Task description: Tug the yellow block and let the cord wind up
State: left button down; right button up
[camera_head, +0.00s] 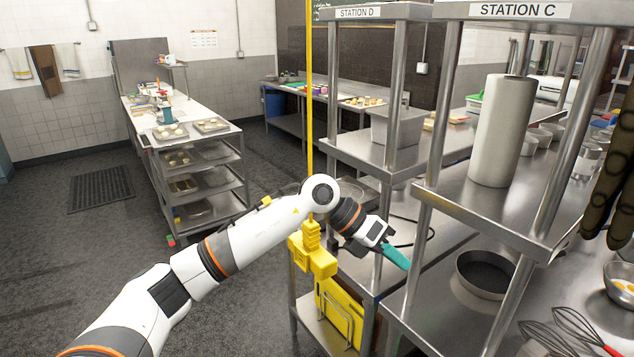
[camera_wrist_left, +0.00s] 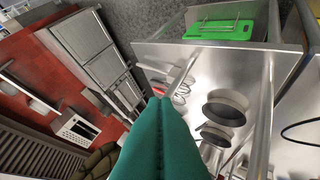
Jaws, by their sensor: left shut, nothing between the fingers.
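The yellow block (camera_head: 318,262) hangs upright on the taut yellow cord (camera_head: 310,90), which comes down from above the top edge of the head view. My left forearm passes in front of the cord just above the block and hides part of it. My left gripper (camera_head: 402,262) is to the right of the block, apart from it, pointing right and down beside a shelf post. Its teal fingers are together and empty; they also fill the lower middle of the left wrist view (camera_wrist_left: 160,102). The block is not seen in the wrist view.
Steel shelving with posts and a paper roll (camera_head: 502,130) stands close on the right. A pan (camera_head: 484,274) and whisks (camera_head: 560,330) lie on the right counter. Yellow boards (camera_head: 340,312) stand below the block. Open floor lies to the left, before a tray cart (camera_head: 200,160).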

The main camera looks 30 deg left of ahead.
pick_arm(q)
jog(key=a+r+n+y, duration=0.1)
jog(key=a+r+y, duration=0.25)
jog(key=a, duration=0.55)
jog(key=a+r+y, duration=0.2)
jog(key=a+y, duration=0.3)
jog(key=a, duration=0.3)
jog(key=b, duration=0.6)
send_near(328, 256)
jog(key=x, duration=0.6)
jog(key=shift+w, duration=0.15)
notch_tip(328, 256, down, 14)
jog(key=b, duration=0.9)
